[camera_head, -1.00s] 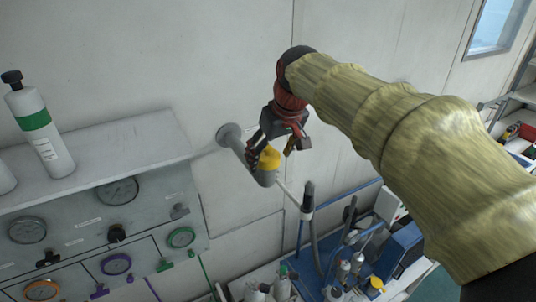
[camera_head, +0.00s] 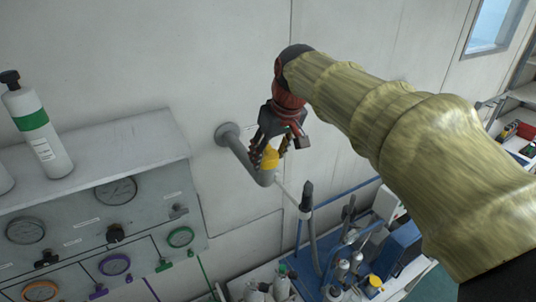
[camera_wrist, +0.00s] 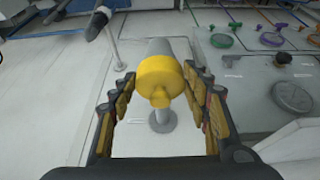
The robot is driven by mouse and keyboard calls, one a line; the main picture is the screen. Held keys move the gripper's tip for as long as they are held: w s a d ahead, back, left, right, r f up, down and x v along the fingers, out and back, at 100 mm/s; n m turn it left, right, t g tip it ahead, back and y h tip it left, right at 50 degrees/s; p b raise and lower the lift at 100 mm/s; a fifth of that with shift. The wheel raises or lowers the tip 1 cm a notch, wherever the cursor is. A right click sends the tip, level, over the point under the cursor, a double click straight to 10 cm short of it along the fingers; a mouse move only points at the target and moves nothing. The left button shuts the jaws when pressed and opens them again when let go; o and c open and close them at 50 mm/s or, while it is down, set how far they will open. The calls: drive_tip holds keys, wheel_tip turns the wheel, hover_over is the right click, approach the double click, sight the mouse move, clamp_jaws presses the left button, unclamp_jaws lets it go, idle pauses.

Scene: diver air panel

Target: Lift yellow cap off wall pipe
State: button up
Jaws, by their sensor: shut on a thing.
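The yellow cap (camera_head: 270,158) sits at the end of the grey wall pipe (camera_head: 240,153), which comes out of a round flange on the wall. My gripper (camera_head: 271,155) is over this end, with its fingers on either side of the cap and shut on it. In the wrist view the cap (camera_wrist: 160,78) shows a round yellow face with a small knob, between the two dark fingers with yellow pads. Part of the cap is hidden by a finger in the head view. The cap still appears to be at the pipe's end.
A gauge panel (camera_head: 82,232) with a shelf (camera_head: 110,150) is at the left; a white bottle with a green band (camera_head: 38,135) stands on the shelf. A thin pipe and dark handle (camera_head: 307,196) are just right of the wall pipe. Equipment crowds the lower right.

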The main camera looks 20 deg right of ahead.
sight(268, 147)
drive_tip(key=shift+r, duration=0.55)
wheel_tip(268, 147, up, 2)
drive_tip(key=shift+d+r, duration=0.1)
drive_tip(key=shift+r, duration=0.1)
drive_tip(key=s+d+r+b, duration=0.2)
drive_tip(key=s+r, duration=0.2)
drive_tip(key=s, duration=0.2)
drive_tip(key=s+d+r+b, duration=0.2)
drive_tip(key=s+d+r, duration=0.1)
drive_tip(key=s+r, duration=0.2)
drive_tip(key=shift+s+d+r, duration=0.25)
drive_tip(key=shift+s+d, duration=0.1)
drive_tip(key=shift+s, duration=0.55)
